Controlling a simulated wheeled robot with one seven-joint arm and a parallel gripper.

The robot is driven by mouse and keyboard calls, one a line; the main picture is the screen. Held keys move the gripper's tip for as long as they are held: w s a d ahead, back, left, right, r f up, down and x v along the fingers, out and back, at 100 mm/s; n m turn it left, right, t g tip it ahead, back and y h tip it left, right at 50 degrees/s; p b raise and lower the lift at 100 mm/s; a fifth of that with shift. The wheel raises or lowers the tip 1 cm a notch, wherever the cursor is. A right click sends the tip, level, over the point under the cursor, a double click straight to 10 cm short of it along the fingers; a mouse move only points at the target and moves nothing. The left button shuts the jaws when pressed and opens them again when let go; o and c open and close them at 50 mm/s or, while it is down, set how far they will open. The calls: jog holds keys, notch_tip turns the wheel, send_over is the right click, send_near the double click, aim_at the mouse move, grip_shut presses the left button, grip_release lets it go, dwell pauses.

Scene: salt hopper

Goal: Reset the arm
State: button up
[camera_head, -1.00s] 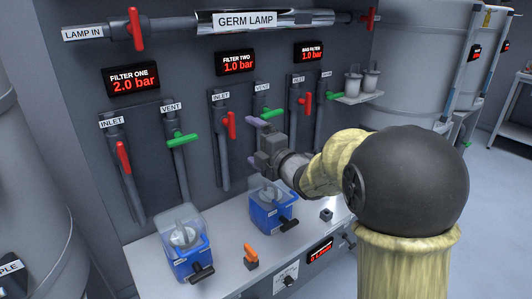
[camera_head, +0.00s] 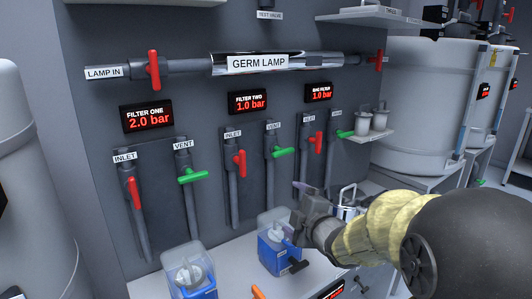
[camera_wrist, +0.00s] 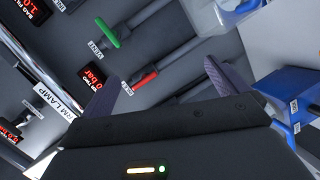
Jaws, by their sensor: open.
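My gripper (camera_head: 302,197) is in front of the panel, above the bench and just right of the second blue filter unit (camera_head: 272,252). In the wrist view its two dark fingers (camera_wrist: 168,84) are spread wide with nothing between them. A green vent handle (camera_wrist: 108,33) and a red inlet handle (camera_wrist: 145,80) show beyond the fingers, apart from them. My arm reaches in from the right, bent, in a yellowish sleeve.
Another blue filter unit (camera_head: 190,273) stands on the bench to the left. The germ lamp tube (camera_head: 300,64) runs across the panel above. A small shelf (camera_head: 376,135) with cups juts out at right. Large white tanks (camera_head: 425,105) stand behind.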

jog(key=s+d+f+m+g+h, duration=0.5)
jog(key=s+d+f+m+g, duration=0.15)
jog(key=s+f+m, duration=0.4)
jog(key=s+d+f+m+g, duration=0.1)
jog(key=s+f+m+g, duration=0.55)
jog(key=s, duration=0.55)
notch_tip(320, 180, up, 21)
jog(key=m+t+p, duration=0.1)
jog(key=p, duration=2.1)
jog(key=shift+s+m+h, duration=0.25)
jog(key=shift+m+h, duration=0.05)
